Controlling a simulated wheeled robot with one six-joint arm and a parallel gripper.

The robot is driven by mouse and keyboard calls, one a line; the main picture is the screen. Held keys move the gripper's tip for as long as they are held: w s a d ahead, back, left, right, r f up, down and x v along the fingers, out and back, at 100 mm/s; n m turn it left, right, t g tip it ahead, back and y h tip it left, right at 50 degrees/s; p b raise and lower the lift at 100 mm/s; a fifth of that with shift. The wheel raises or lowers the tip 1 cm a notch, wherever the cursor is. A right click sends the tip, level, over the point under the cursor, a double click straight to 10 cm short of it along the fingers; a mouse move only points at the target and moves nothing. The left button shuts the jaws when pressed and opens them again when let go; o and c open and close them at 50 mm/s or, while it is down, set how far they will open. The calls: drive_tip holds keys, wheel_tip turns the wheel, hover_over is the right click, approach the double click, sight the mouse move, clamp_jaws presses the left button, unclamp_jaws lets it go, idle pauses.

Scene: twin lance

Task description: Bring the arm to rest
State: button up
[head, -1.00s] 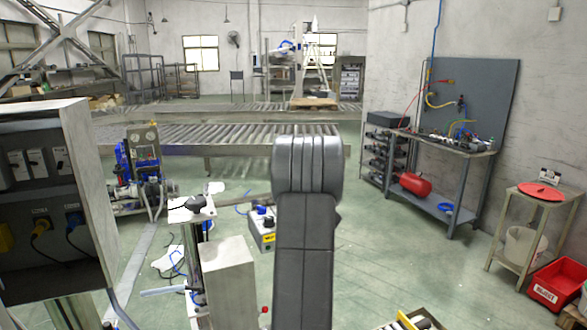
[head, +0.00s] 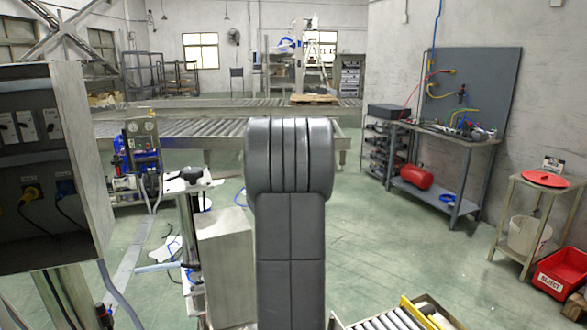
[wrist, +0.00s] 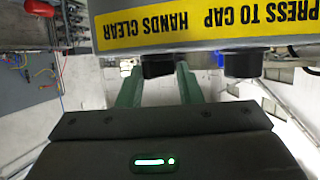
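My gripper (wrist: 160,86) shows in the wrist view, with two green fingers spread apart. A grey box with a yellow label reading "PRESS TO CAP HANDS CLEAR" (wrist: 205,27) fills the top of that view, upside down. A black round part under the box (wrist: 160,66) appears between the fingertips. I cannot tell whether it lies between them or beyond them, and no contact is clear. In the head view my grey arm link stands upright in the middle, and my gripper is not visible there.
A metal post with a grey cabinet (head: 226,265) stands close left of my arm. An electrical panel (head: 38,150) is at the left. A roller conveyor (head: 180,134) crosses behind.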

drive_tip(key=shift+a+f+m+h+b, duration=0.2)
drive_tip(key=shift+m+h+b, duration=0.55)
drive_tip(key=shift+b, duration=1.8)
drive_tip(key=shift+r+m+h+b, duration=0.1)
drive_tip(key=shift+m+h+b, duration=0.15)
drive_tip(key=shift+h+b, duration=0.4)
drive_tip(key=shift+r+b, duration=0.15)
drive_tip(key=shift+b, duration=0.15)
drive_tip(key=shift+s+d, duration=0.1)
drive_tip(key=shift+d, duration=0.05)
